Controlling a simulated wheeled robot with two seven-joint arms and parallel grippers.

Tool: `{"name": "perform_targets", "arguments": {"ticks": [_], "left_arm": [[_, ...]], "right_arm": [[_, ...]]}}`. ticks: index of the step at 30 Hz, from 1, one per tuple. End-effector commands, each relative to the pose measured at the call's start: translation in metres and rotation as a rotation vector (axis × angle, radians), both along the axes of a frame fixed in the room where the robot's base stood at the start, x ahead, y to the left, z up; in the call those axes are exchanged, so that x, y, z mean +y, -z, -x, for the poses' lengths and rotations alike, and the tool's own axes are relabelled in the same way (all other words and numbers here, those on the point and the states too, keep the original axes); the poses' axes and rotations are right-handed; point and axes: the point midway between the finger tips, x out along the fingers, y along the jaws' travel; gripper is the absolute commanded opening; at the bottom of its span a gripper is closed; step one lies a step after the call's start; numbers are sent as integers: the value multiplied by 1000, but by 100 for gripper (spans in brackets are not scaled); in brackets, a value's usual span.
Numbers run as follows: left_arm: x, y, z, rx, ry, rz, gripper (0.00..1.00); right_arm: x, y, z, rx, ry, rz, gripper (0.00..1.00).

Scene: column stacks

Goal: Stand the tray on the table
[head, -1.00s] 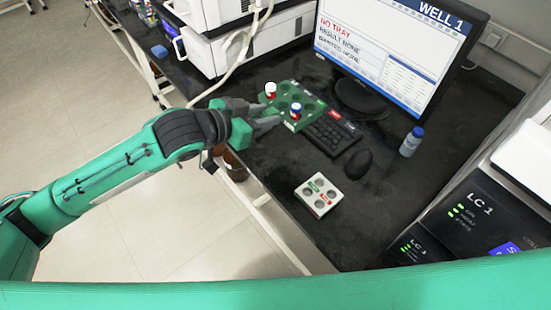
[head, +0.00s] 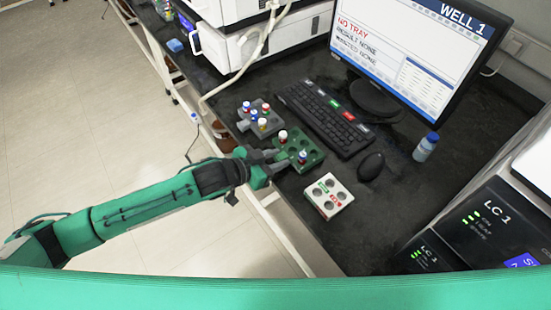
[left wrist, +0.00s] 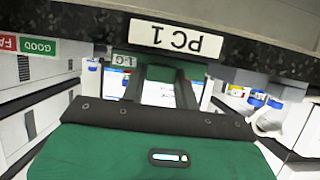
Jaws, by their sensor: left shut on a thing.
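My left gripper (head: 274,162) is shut on the tray's near left side. I cannot tell whether the tray touches the black table (head: 400,180) or hovers just above it. In the left wrist view, my green gripper body fills the bottom and the tray's contact with the table is not clear. My right gripper is out of view.
A grey rack (head: 243,124) with several capped vials stands left of the tray. A white block with wells (head: 328,196) lies just right of it. The keyboard (head: 325,117), mouse (head: 371,166), monitor (head: 415,50) and blue-capped bottle (head: 426,147) are behind and right.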

Motion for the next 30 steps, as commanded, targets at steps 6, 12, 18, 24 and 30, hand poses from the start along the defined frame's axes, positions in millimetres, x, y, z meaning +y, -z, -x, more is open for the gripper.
{"name": "perform_targets", "arguments": {"ticks": [6,12,18,24,30], "left_arm": [[0,1,0,-1,1,2,7],[0,4,0,0,1,1,38],[0,4,0,0,1,1,52],[0,1,0,-2,0,1,52],[16,-6,11,1,0,-1,52]], "right_arm": [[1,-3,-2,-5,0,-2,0],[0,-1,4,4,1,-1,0],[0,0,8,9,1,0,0],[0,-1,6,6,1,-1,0],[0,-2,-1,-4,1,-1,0]]}}
